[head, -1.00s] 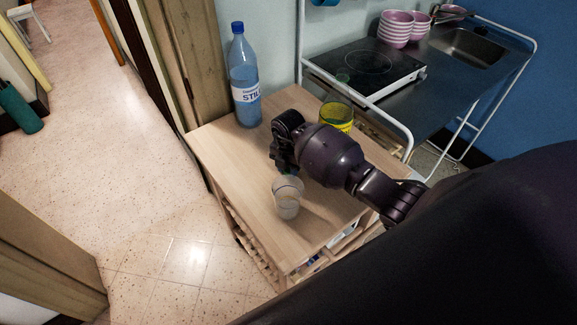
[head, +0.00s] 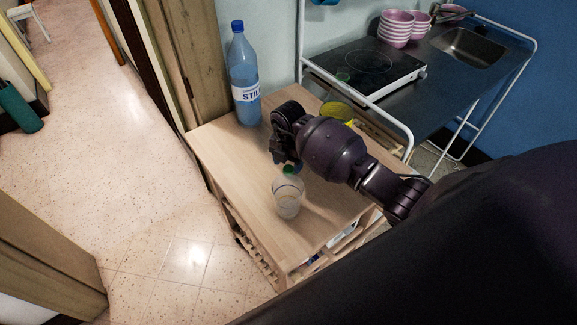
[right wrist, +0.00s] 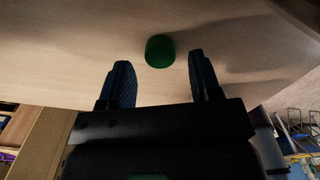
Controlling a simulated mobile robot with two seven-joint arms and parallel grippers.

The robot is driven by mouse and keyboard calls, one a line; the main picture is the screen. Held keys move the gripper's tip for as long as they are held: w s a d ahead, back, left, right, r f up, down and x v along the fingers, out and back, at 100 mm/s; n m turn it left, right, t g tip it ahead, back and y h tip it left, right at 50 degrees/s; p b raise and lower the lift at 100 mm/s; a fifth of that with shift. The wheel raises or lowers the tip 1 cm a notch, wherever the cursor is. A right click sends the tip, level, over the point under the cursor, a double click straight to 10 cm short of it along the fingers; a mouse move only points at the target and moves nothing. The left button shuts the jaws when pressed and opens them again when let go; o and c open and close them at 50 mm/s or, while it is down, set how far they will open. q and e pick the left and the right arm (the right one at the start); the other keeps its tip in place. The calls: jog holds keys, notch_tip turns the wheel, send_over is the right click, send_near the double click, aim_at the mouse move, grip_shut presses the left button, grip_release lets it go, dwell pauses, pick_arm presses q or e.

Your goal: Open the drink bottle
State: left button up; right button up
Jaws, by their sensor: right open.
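A tall clear blue bottle (head: 245,80) with a blue cap (head: 237,27) stands upright at the table's back left corner, apart from my gripper. A small round green cap-like piece (right wrist: 160,51) shows just beyond my fingertips in the right wrist view, against the table top. It shows in the head view (head: 289,170) below my gripper, behind a clear cup (head: 288,198). I cannot tell whether it rests on the table or on something. My right gripper (right wrist: 160,78) is open and empty, fingers either side of the green piece's line. My left gripper is out of view.
The wooden table (head: 240,165) is clear on its left side. A yellow-green bowl or cup (head: 338,112) stands behind my right wrist. A metal cart with a black hob (head: 368,66), stacked pink bowls (head: 395,30) and a sink (head: 468,46) stands beyond.

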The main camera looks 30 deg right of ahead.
aim_at(288, 168)
notch_tip(288, 168, up, 10)
jog(key=shift+f+b, duration=0.15)
jog(key=shift+b, duration=0.25)
